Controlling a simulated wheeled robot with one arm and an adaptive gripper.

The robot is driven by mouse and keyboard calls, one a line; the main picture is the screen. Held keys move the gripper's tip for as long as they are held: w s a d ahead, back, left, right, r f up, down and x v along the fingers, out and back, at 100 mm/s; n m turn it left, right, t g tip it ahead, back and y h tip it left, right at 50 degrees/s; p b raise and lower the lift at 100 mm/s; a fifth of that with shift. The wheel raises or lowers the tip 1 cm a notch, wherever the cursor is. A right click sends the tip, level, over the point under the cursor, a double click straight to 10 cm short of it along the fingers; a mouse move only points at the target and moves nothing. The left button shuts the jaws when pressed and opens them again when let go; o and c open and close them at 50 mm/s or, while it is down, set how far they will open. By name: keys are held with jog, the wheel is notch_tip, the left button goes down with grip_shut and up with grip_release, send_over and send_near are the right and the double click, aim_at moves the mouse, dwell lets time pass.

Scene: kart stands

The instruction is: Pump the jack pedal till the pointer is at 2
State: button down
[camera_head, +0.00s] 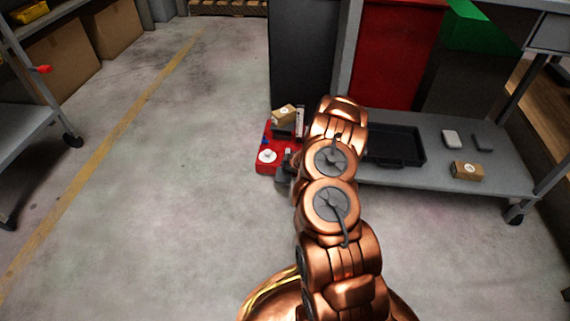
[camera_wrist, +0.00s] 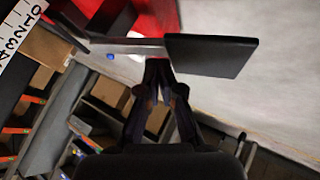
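The jack is a red unit with a white disc; its red base (camera_head: 268,168) stands on the floor left of the low shelf. A white scale (camera_head: 299,121) stands upright on it, and a small cardboard box (camera_head: 284,113) sits beside the scale. In the wrist view the scale (camera_wrist: 20,38) shows numbers from 0 to 4 at the upper left; I cannot make out the pointer. The black pedal (camera_wrist: 212,54) is a flat plate on a grey bar. My gripper (camera_wrist: 158,64) has its fingertips together, right by the pedal; I cannot tell if they touch it. My arm hides part of the jack in the head view.
A grey cart shelf (camera_head: 440,182) with a black tray (camera_head: 395,147) and a box (camera_head: 467,170) is at the right. A dark cabinet (camera_head: 302,50) stands behind the jack. Another cart (camera_head: 30,125) is at the left. The floor between is clear.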

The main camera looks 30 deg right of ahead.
jog(key=shift+s+a+f, duration=0.15)
jog(key=shift+s+f, duration=0.1)
jog(key=shift+f, duration=0.45)
jog(key=shift+w+r, duration=0.1)
jog(key=shift+r, duration=0.05)
dwell(0.3)
jog(key=shift+r+p, duration=0.3)
jog(key=shift+r, duration=0.1)
jog(key=shift+w+d+r+p, duration=0.15)
jog(key=shift+r+p, duration=0.65)
jog(key=shift+r, duration=0.3)
jog(key=shift+w+d+r+p, duration=0.1)
jog(key=shift+w+r+p, duration=0.05)
jog(key=shift+r+p, duration=0.8)
jog(key=shift+r, duration=0.15)
jog(key=shift+w+d+r+p, duration=0.1)
jog(key=shift+r+p, duration=1.55)
jog(key=shift+r, duration=0.85)
